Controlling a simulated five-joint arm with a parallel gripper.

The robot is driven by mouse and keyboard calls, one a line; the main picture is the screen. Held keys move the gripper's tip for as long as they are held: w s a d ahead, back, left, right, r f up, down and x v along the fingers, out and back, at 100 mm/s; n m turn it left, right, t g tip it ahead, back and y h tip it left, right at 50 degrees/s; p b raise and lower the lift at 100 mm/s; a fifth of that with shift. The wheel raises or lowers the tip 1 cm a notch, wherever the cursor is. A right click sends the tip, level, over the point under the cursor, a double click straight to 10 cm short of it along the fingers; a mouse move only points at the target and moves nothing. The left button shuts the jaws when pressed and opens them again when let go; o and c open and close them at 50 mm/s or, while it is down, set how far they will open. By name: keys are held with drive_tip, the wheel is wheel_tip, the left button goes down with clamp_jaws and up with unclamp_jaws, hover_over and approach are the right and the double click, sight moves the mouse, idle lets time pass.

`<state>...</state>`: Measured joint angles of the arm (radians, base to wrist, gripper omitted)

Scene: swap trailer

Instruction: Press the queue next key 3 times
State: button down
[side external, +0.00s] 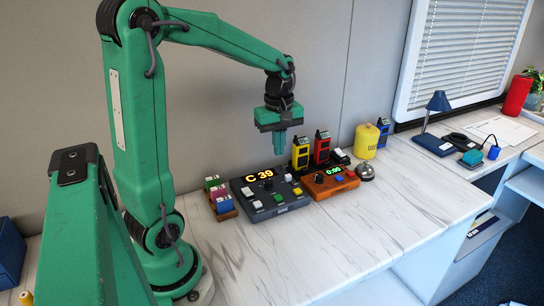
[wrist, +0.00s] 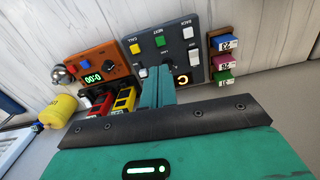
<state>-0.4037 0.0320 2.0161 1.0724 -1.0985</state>
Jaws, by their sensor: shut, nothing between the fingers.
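The queue console (side external: 268,207) is a dark grey box on the counter with an amber display (side external: 259,175) reading C 39. It also shows in the wrist view (wrist: 170,58). The green key shows in the side view (side external: 278,197) at the console's near edge. My gripper (side external: 281,152) is shut and empty, pointing down above the console's back part, clear of the keys. In the wrist view its fingers (wrist: 154,72) hide part of the console.
An orange timer box (side external: 345,185) with a green display stands right of the console. Yellow and red devices (side external: 301,153), a yellow canister (side external: 367,141) and a silver bell (side external: 365,172) are nearby. Coloured blocks in a wooden rack (side external: 226,213) stand left. The counter front is clear.

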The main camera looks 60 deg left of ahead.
sight(277, 197)
drive_tip(key=shift+w+a+f+n, duration=0.1)
drive_tip(key=shift+a+f+n, duration=0.2)
drive_tip(key=shift+a+n, duration=0.15)
drive_tip(key=shift+f, duration=0.1)
wheel_tip(277, 197, down, 14)
drive_tip(key=shift+r, duration=0.1)
idle(0.8)
drive_tip(key=shift+f, duration=1.1)
wheel_tip(277, 197, up, 15)
drive_tip(key=shift+f, duration=0.15)
idle(0.5)
drive_tip(key=shift+w, duration=0.1)
idle(0.5)
